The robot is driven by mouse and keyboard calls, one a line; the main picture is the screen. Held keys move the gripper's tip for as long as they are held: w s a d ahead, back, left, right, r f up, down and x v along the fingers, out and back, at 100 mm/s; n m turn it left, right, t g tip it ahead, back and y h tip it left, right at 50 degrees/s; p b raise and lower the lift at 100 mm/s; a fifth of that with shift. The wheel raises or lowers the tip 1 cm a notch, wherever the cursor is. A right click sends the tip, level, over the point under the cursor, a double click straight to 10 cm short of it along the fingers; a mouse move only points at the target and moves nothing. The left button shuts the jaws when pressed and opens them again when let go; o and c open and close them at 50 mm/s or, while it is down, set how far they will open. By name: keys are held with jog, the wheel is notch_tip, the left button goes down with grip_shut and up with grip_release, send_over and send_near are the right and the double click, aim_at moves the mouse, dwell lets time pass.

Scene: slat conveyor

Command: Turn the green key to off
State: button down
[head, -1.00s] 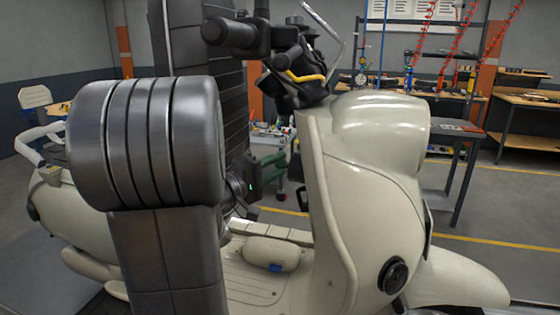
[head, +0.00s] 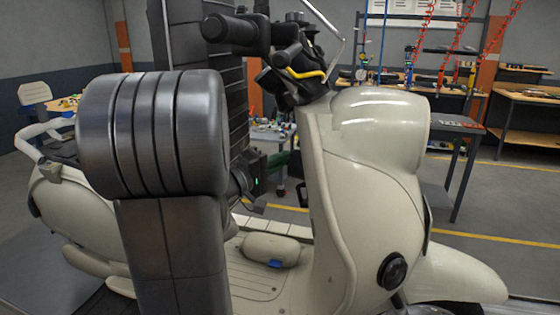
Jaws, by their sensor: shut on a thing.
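A cream scooter (head: 365,185) stands side-on in the head view, with black handlebars (head: 300,70) at its top. My gripper (head: 275,162) is at the inner side of the scooter's front shield, below the handlebars. Its dark body with a small green light shows just right of my large grey arm joint. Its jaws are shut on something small. The fingertips are dark and hard to make out. The green key and its lock cannot be made out and which way the key points cannot be told.
The scooter's front shield stands close to the right of my gripper, and the floorboard (head: 255,280) lies below. The handlebars overhang it. Workbenches (head: 530,100) and a dark table (head: 455,125) stand well behind.

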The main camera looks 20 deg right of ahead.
jog(key=shift+r, duration=0.15)
jog(key=shift+y+p, duration=0.3)
jog(key=shift+p, duration=0.25)
jog(key=shift+n+y+p, duration=0.4)
jog(key=shift+n+p, duration=0.2)
jog(key=shift+p, duration=0.3)
jog(key=shift+n+y+p, duration=0.3)
jog(key=shift+y+p, duration=0.1)
jog(key=shift+p, duration=0.25)
jog(key=c, duration=1.5)
grip_release()
jog(key=shift+o, duration=0.2)
jog(key=shift+a, duration=0.15)
jog(key=b+v, duration=0.3)
jog(key=v, duration=1)
jog(key=shift+a, duration=0.3)
jog(key=shift+s, duration=0.15)
